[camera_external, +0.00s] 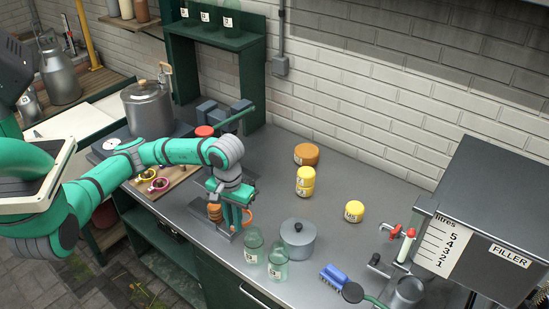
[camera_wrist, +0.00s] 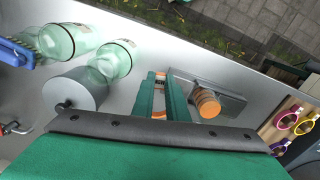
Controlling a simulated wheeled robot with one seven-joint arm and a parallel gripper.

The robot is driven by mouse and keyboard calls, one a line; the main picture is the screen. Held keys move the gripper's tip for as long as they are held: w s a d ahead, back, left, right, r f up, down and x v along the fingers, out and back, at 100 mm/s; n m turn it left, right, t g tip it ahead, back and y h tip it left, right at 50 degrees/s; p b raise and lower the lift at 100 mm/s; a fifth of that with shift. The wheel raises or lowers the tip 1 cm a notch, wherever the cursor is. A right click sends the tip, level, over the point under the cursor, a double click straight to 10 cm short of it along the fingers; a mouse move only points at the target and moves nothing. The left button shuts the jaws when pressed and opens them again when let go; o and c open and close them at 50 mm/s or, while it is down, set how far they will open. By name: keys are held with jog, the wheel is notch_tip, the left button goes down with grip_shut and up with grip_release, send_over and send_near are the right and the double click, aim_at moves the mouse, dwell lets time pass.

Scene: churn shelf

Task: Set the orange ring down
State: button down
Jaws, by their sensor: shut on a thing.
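My gripper (camera_external: 236,212) points down over the steel counter, its green fingers shut on the orange ring (camera_external: 248,218). In the wrist view the ring (camera_wrist: 159,115) shows only in part between the two fingers (camera_wrist: 164,92). The fingers hide much of it, and I cannot tell whether its lower edge touches the counter. Left of my gripper, a stack of orange rings (camera_external: 214,212) stands on a grey base plate. In the wrist view that stack (camera_wrist: 207,103) and its plate (camera_wrist: 236,103) lie just right of the fingers, apart from the held ring.
Two green glass jars (camera_external: 253,245) and a lidded grey pot (camera_external: 299,238) stand close to the right. Yellow jars (camera_external: 306,182) and an orange-brown tub (camera_external: 306,154) stand farther back. A wooden board (camera_external: 160,184) with coloured rings lies left. A blue brush (camera_external: 334,278) lies near the front.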

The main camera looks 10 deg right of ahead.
aim_at(249, 213)
jog(key=w+d+f+m, duration=0.3)
jog(key=w+d+m, duration=0.1)
jog(key=d+m, duration=0.1)
jog(key=shift+w+f, duration=0.35)
jog(key=shift+f, duration=0.05)
jog(key=shift+w+d+f+m, duration=0.4)
jog(key=shift+w+f+m, duration=0.2)
jog(key=shift+m, duration=0.2)
jog(key=shift+f, duration=1.5)
jog(key=shift+f, duration=0.1)
jog(key=c, duration=1.7)
grip_release()
jog(key=shift+c, duration=0.2)
jog(key=shift+r, duration=2.15)
